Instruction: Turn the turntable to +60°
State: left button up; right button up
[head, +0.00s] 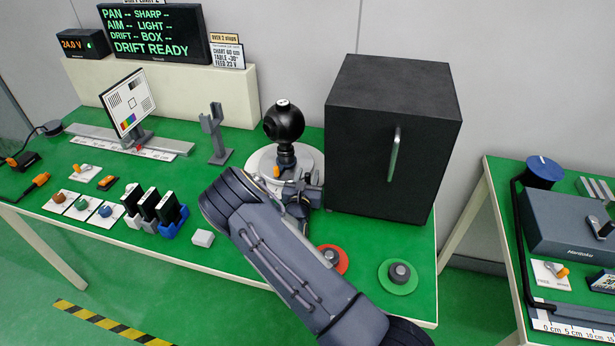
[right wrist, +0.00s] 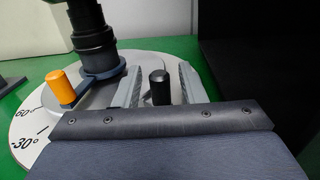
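The turntable (head: 262,163) is a pale round disc on the green bench, with a black ball-shaped camera (head: 284,122) mounted on it. In the right wrist view the turntable (right wrist: 28,155) shows printed marks, one reading 60° and one reading -30°. An orange peg (right wrist: 61,88) stands at its left side, also visible in the head view (head: 276,171). A black peg (right wrist: 160,87) stands upright between the fingers of my right gripper (right wrist: 160,90). The fingers are open, with a gap on both sides of the peg. My right arm hides the disc's front in the head view. My left gripper is out of view.
A black cabinet (head: 385,130) with a handle stands close to the right of the turntable. A grey forked stand (head: 215,135) is to the left. Red (head: 331,259) and green (head: 398,275) discs with knobs lie near the front edge. A white block (head: 203,238) sits left of my arm.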

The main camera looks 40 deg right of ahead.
jog(key=b+v, duration=0.1)
jog(key=v, duration=0.6)
jog(key=shift+s+a, duration=0.3)
jog(key=shift+c, duration=0.4)
